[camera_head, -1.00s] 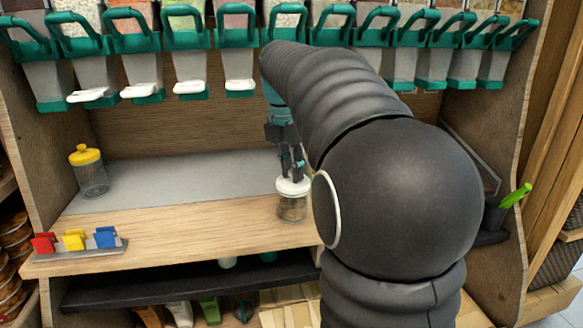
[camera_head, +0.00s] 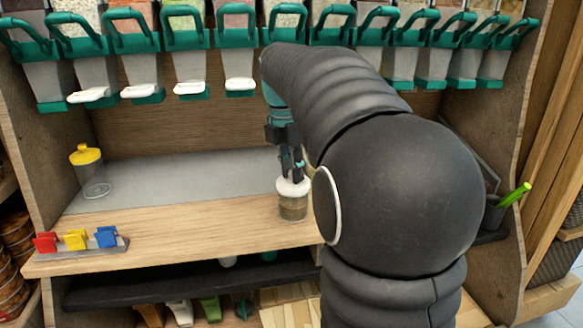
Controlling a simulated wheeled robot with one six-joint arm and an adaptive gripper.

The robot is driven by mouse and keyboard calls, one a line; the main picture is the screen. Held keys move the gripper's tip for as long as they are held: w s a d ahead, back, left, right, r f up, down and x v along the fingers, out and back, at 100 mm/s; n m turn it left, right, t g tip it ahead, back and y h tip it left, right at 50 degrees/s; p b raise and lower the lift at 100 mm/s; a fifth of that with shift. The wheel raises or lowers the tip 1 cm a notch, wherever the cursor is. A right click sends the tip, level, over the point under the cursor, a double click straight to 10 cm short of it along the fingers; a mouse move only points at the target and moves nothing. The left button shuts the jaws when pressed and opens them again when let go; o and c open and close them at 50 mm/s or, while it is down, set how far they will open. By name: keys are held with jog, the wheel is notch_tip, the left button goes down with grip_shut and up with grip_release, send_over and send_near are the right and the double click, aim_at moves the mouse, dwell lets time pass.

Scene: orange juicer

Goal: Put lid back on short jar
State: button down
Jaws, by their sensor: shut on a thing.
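A short glass jar (camera_head: 292,208) with brownish contents stands upright on the wooden counter (camera_head: 200,230). A white lid (camera_head: 292,187) sits at the jar's mouth and looks level. I cannot tell whether it is fully seated. My gripper (camera_head: 293,173) points down from above and is shut on the lid's top. My arm hides part of the counter to the right of the jar.
A taller clear jar with a yellow lid (camera_head: 87,155) stands at the left. A rack of red, yellow and blue clips (camera_head: 78,243) lies at the front left. Dispensers with green handles (camera_head: 238,55) hang above. The counter's middle is clear.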

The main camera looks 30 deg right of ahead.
dwell(0.3)
jog(key=shift+c, duration=2.3)
grip_release()
jog(key=shift+r, duration=3.5)
grip_shut()
